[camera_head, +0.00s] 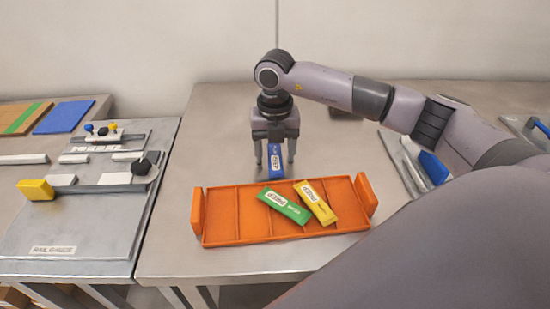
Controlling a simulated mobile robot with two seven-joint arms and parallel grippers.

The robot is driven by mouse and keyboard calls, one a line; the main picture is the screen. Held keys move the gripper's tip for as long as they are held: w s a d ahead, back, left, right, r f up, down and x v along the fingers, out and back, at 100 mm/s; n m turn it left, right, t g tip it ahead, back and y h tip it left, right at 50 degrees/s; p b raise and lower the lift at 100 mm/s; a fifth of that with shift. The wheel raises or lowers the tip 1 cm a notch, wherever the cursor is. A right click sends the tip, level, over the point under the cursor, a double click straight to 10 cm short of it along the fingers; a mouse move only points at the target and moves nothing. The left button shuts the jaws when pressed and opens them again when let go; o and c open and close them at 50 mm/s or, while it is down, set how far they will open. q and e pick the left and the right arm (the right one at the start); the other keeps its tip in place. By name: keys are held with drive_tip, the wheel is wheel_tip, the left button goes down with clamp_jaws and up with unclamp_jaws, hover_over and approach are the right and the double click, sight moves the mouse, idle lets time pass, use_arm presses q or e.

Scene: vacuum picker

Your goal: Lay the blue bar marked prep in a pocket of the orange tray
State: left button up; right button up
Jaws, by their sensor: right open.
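The blue bar (275,162) with a white label stands out between the fingers of my right gripper (275,166), just behind the orange tray's back edge. The label is too small to read. The right gripper points down and is open, with a finger on each side of the bar. Whether the bar touches a finger or the table is hard to tell. The orange tray (220,222) has several pockets and a raised handle at each end. A green bar (285,205) and a yellow bar (315,202) lie slanted in it. My left gripper is not in view.
A grey rail gauge fixture (70,225) with a yellow block (36,190) stands on the left table. Another fixture with a blue part (433,167) is at the right, partly behind my right arm. The tray's leftmost pockets look empty.

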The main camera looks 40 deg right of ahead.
sight(275, 157)
clamp_jaws()
drive_tip(key=shift+r, duration=0.15)
use_arm(q)
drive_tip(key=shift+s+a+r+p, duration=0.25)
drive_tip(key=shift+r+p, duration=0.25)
drive_tip(key=shift+p, duration=0.5)
use_arm(e)
wheel_tip(275, 157, up, 20)
